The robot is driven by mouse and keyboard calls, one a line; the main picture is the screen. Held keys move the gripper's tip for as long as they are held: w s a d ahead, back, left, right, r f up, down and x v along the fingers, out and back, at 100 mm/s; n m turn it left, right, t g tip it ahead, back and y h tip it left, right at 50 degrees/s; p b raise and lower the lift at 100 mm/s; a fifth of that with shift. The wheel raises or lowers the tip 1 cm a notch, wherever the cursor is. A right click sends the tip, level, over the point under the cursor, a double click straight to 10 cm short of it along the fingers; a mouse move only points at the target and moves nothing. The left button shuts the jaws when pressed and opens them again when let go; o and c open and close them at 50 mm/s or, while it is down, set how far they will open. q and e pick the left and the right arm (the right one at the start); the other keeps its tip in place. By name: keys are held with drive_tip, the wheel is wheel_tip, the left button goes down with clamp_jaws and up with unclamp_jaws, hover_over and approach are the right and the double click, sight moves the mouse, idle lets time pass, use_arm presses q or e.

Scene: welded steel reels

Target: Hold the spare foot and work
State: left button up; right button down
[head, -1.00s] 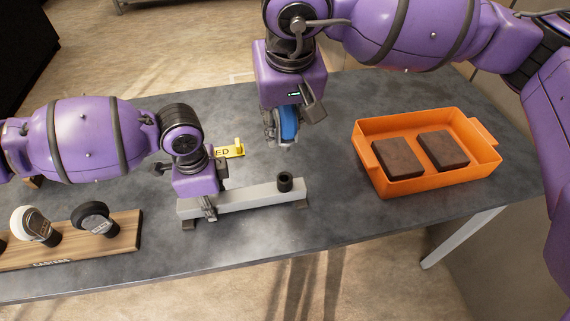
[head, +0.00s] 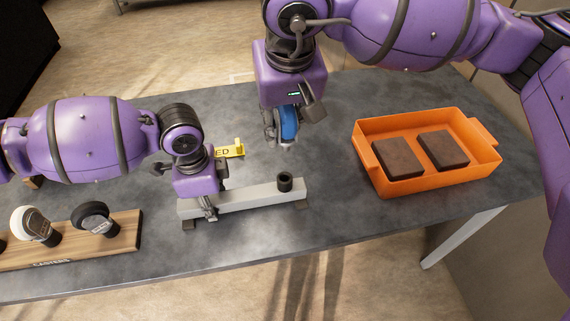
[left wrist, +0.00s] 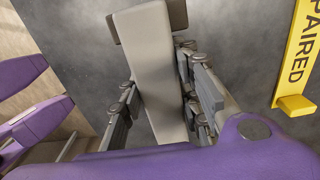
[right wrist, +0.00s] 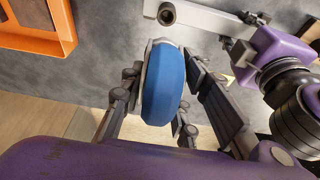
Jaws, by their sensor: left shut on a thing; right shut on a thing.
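The spare foot is a light grey bar (head: 245,197) with a dark upright socket (head: 285,182) at its right end, resting on small feet on the table. My left gripper (head: 208,208) is shut on the bar near its left end; the left wrist view shows the bar (left wrist: 155,70) between the fingers. My right gripper (head: 283,140) is shut on a blue-wheeled caster (head: 288,122), held above the table behind the bar. The right wrist view shows the blue wheel (right wrist: 163,85) between the fingers, with the socket (right wrist: 166,14) beyond it. The caster's stem is hidden.
An orange tray (head: 430,181) with two dark brown blocks stands at the right. A wooden rack (head: 125,232) marked CASTERS holds casters at the front left. A yellow sign (head: 230,151), reading PAIRED in the left wrist view, lies behind the bar. Table between socket and tray is clear.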

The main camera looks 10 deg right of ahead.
use_arm(q)
drive_tip(key=o, duration=0.8)
drive_tip(key=shift+o, duration=0.4)
drive_tip(key=shift+o, duration=1.4)
drive_tip(key=shift+o, duration=0.3)
drive_tip(key=o, duration=0.4)
drive_tip(key=shift+c, duration=0.2)
drive_tip(key=o, duration=0.4)
